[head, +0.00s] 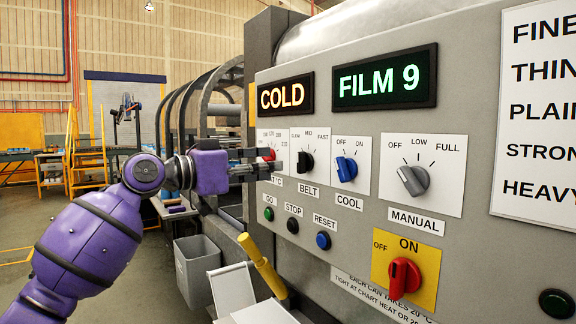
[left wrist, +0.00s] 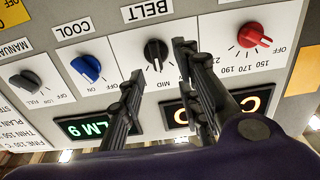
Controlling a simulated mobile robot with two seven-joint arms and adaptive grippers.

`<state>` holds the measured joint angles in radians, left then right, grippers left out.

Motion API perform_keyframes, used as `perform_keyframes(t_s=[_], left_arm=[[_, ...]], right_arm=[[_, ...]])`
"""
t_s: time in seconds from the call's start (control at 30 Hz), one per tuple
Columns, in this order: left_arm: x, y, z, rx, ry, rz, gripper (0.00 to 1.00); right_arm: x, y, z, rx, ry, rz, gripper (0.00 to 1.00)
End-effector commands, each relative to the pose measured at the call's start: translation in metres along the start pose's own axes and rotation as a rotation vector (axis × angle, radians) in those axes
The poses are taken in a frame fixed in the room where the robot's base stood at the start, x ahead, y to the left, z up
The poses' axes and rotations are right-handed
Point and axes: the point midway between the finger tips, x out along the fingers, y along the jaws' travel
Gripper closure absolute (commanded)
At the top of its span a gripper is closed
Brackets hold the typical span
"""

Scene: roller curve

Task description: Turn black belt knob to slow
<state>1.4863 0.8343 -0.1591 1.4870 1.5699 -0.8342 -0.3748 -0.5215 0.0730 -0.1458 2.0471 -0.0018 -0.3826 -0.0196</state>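The black belt knob (head: 306,162) is on a white plate marked slow, mid and fast, above the BELT label. In the left wrist view the black knob (left wrist: 155,54) appears upside down, and its pointer seems to face MID. My left gripper (head: 275,168) is in front of the panel, just left of the black knob in the head view. In the left wrist view its two fingers (left wrist: 158,60) are spread apart, one to each side of the knob. Whether they touch it I cannot tell. My right gripper is not in view.
The red temperature knob (left wrist: 254,36) is close beside one finger. The blue cool knob (head: 346,168), grey manual knob (head: 413,180) and red ON/OFF knob (head: 403,277) are to the right. Push buttons (head: 292,225) sit below. A yellow handle (head: 262,264) sticks out lower down.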

Motion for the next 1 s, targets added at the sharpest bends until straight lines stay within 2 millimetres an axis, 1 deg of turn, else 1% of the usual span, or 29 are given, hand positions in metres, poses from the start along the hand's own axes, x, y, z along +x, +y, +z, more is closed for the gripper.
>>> perform_keyframes(t_s=[0.13, 0.27, 0.4, 0.5, 0.63, 0.87, 0.9, 1.0], left_arm=[[0.015, 0.002, 0.000, 0.015, -0.005, 0.003, 0.69], [0.036, 0.002, -0.001, 0.015, -0.004, 0.002, 0.69], [0.058, 0.002, -0.001, 0.015, -0.004, 0.001, 0.69], [0.069, 0.001, 0.000, 0.015, -0.004, 0.001, 0.69], [0.076, 0.001, 0.001, 0.016, -0.005, 0.000, 0.69], [0.078, 0.001, 0.002, 0.016, -0.005, 0.000, 0.69], [0.077, 0.001, 0.002, 0.016, -0.005, 0.000, 0.70], [0.077, 0.001, 0.002, 0.016, -0.005, 0.000, 0.83]], right_arm=[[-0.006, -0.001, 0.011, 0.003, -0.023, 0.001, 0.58], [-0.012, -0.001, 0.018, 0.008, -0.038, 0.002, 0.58], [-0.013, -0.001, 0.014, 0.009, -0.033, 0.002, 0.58], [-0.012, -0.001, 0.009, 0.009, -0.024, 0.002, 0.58], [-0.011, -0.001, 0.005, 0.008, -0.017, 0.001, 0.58], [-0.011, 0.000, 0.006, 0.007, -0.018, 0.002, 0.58], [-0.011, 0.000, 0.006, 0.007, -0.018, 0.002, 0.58], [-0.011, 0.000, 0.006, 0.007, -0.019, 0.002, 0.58]])
